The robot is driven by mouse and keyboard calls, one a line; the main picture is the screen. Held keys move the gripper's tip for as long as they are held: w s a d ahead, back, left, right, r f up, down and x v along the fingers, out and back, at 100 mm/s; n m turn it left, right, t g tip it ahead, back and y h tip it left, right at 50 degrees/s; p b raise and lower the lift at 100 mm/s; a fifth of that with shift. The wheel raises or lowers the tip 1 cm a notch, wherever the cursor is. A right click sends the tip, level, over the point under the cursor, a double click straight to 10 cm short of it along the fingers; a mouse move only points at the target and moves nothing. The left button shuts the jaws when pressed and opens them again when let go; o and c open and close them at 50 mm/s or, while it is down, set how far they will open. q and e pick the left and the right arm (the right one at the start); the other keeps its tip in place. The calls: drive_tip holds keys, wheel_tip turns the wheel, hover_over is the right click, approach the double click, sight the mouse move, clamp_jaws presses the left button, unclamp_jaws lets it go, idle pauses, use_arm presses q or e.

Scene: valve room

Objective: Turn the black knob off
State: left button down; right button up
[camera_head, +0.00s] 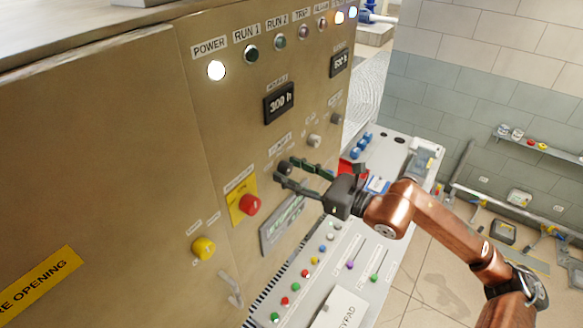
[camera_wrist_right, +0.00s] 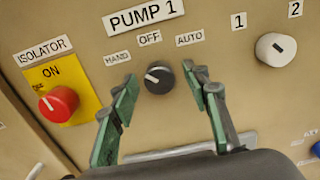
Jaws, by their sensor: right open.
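The black knob (camera_wrist_right: 159,78) is on the cabinet panel under the label PUMP 1, with HAND, OFF and AUTO around it. Its white mark points to the left, towards HAND. My right gripper (camera_head: 284,175) is open in front of the panel. In the right wrist view the knob shows between its two green-padded fingers, one on each side. I cannot tell whether either finger touches it. In the head view the knob (camera_head: 285,167) is partly hidden by the fingertips. My left gripper is not in view.
A red isolator knob (camera_wrist_right: 58,104) on a yellow plate is left of the black knob. A pale selector knob (camera_wrist_right: 276,47) is to its right. A sloping console (camera_head: 325,262) with several buttons and levers lies below my right arm.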

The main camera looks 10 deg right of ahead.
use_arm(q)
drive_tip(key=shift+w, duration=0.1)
use_arm(e)
drive_tip(key=shift+c, duration=0.7)
drive_tip(key=c, duration=1)
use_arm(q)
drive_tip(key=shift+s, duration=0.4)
